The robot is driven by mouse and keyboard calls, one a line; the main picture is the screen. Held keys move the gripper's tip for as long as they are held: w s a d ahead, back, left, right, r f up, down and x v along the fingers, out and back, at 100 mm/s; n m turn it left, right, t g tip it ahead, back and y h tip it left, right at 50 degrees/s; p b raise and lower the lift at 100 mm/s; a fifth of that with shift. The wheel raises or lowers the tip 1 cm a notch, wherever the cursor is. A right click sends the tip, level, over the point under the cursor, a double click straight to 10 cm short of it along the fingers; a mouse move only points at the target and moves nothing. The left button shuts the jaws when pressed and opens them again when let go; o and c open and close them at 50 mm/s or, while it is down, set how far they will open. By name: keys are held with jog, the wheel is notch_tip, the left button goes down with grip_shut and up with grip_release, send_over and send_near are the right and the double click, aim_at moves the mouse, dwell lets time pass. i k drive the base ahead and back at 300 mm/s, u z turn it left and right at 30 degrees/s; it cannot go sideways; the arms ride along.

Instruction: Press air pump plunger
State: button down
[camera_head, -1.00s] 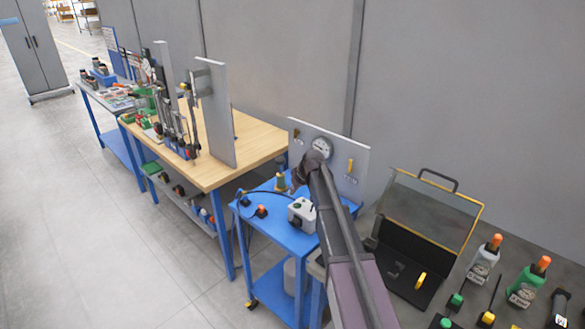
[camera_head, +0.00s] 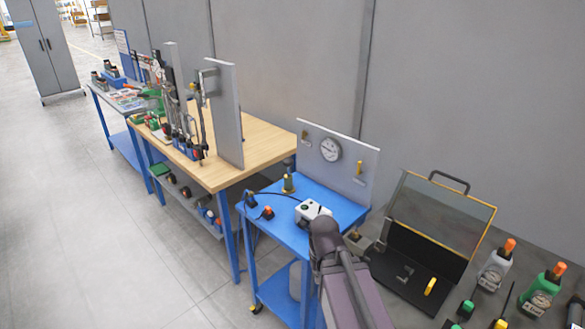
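A blue cart (camera_head: 272,219) stands in the middle of the view. A pale box with a dark round spot on top (camera_head: 311,211) sits at the cart's right front, partly behind my arm. My arm rises from the bottom, and its dark front joint is at the cart's right front edge, apart from the cylinder. My gripper's fingers do not show.
A grey panel with a round gauge (camera_head: 331,149) and yellow handles stands behind the cart. An orange-topped knob (camera_head: 268,212) is at the cart's left. A wooden workbench (camera_head: 205,168) stands left. An open black case (camera_head: 424,252) and several bottles are at right.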

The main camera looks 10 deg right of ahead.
aim_at(288, 162)
jog(key=k, duration=0.65)
jog(key=u, duration=0.5)
jog(key=i, duration=1.75)
jog(key=z, duration=0.4)
